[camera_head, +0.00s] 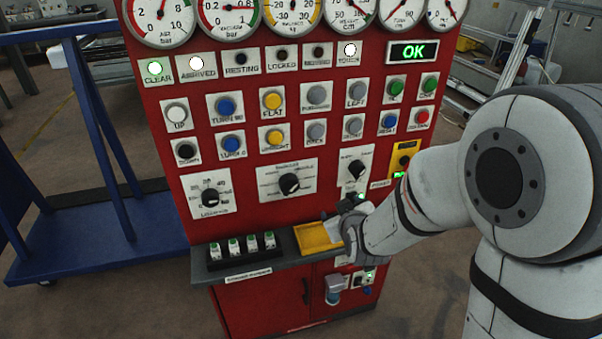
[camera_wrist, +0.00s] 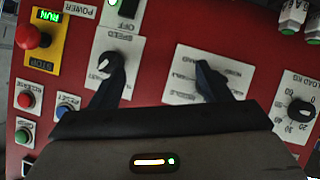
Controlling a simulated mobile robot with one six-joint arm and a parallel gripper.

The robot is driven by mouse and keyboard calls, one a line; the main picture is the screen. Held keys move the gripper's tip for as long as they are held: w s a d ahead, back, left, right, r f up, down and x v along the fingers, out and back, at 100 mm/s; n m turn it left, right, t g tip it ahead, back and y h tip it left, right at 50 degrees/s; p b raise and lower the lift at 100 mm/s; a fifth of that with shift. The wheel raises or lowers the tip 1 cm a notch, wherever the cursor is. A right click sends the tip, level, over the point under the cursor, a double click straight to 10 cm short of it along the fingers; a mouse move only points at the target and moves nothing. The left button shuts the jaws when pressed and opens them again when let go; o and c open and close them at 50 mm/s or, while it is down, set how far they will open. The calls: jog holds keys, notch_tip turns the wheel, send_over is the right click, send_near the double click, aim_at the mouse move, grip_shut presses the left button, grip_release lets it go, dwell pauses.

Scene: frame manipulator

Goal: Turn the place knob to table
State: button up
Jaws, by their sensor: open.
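The place knob appears to be the black middle selector knob (camera_head: 289,183), on a white plate with several labels too small to read. I cannot tell which label it points to. In the wrist view, which is upside down, its white plate (camera_wrist: 186,88) shows, but a dark finger covers most or all of the knob. My gripper (camera_head: 352,201) is in front of the lower right of the panel, below the speed knob (camera_head: 356,169). In the wrist view my gripper (camera_wrist: 162,80) has its two fingers wide apart, with nothing seen between them.
The load knob (camera_head: 210,197) is at the left of the row. A red stop button (camera_wrist: 32,37) and several push buttons are close by. A grey ledge (camera_head: 222,262) with a yellow tray (camera_head: 314,239) juts out below. A blue frame (camera_head: 95,235) stands left.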

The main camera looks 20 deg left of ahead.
jog(key=a+n+t+y, duration=0.2)
jog(key=a, duration=0.4)
jog(key=n+t+y+p, duration=0.2)
jog(key=n, duration=0.1)
send_near(291, 191)
jog(key=x, duration=0.3)
jog(key=p+x, duration=0.1)
jog(key=x, duration=0.2)
jog(key=p+x, duration=0.1)
jog(key=x, duration=0.3)
jog(key=shift+r, duration=0.25)
jog(key=shift+s, duration=0.1)
jog(key=c, duration=0.9)
jog(key=shift+c, duration=0.2)
jog(key=shift+f+m+b, duration=0.15)
jog(key=shift+m+b, duration=0.25)
jog(key=shift+b, duration=0.3)
